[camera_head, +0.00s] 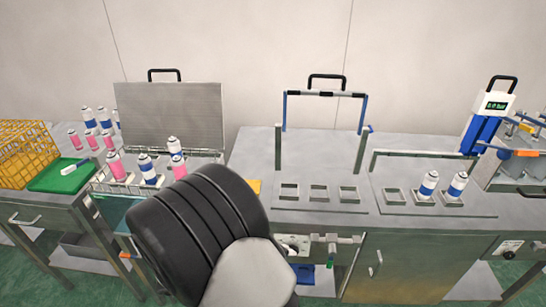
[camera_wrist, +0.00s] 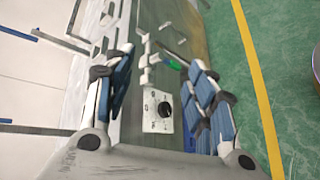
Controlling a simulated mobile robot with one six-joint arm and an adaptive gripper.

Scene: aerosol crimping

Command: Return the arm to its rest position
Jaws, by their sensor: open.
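My arm (camera_head: 200,235) shows in the head view as a dark ribbed joint and a pale link, low and left of centre, in front of the benches. My gripper is hidden in that view. In the wrist view my gripper (camera_wrist: 160,62) has its two blue-padded fingers spread wide apart. Nothing is held between them. Beyond the fingers are a steel bench front and a control box with a black knob (camera_wrist: 164,109). The gripper appears clear of the bench, though the exact gap cannot be told.
White-and-blue cans (camera_head: 428,185) stand in sockets on the steel bench (camera_head: 440,225); other sockets are empty. A wire rack of cans (camera_head: 115,167), a green tray (camera_head: 62,178) and a yellow crate (camera_head: 25,155) are at left. A blue-white device (camera_head: 488,115) stands right. Green floor (camera_wrist: 285,60) is open.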

